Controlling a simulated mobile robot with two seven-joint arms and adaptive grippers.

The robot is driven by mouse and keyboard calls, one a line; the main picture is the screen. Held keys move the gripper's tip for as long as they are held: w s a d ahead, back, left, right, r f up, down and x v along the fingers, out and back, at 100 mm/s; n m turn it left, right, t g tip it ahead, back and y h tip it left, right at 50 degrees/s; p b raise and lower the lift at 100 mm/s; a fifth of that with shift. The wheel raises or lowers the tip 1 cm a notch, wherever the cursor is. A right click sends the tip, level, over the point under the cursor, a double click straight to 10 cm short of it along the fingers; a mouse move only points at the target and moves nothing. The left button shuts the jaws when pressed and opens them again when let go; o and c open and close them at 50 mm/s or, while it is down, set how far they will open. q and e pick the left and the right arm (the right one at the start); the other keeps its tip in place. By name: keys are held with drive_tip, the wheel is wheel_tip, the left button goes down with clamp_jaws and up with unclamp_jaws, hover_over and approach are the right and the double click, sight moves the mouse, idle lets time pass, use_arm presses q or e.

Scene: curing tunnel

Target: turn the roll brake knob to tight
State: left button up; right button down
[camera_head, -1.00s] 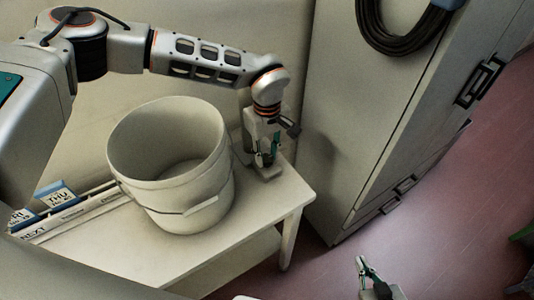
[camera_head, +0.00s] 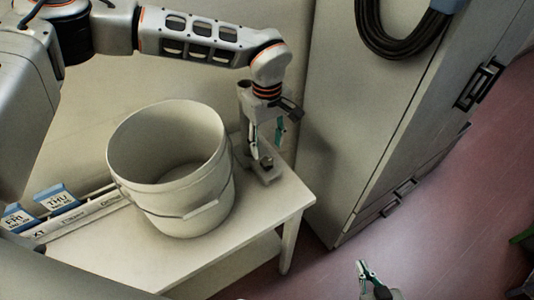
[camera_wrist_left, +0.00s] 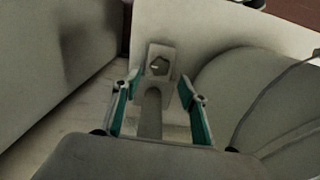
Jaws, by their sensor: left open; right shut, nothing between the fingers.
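The roll brake knob (camera_head: 267,161) is a small dark knob on a grey block with a long flat base, at the right end of the white table. It also shows in the left wrist view (camera_wrist_left: 158,65), just beyond the fingertips; its setting cannot be read. My left gripper (camera_head: 268,143) points down above the knob, open, with nothing held. In the left wrist view its two green-sided fingers (camera_wrist_left: 160,84) stand apart, and the knob appears between and past their tips. My right gripper (camera_head: 363,267) is shut and empty at the bottom, over the floor.
A large pale bucket (camera_head: 173,190) stands on the table (camera_head: 225,252) close left of the knob block. A tall cabinet (camera_head: 345,140) with a coiled black cable (camera_head: 395,40) rises at the right.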

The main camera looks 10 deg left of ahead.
sight(267, 161)
use_arm(q)
wheel_tip(267, 161, up, 6)
idle(0.7)
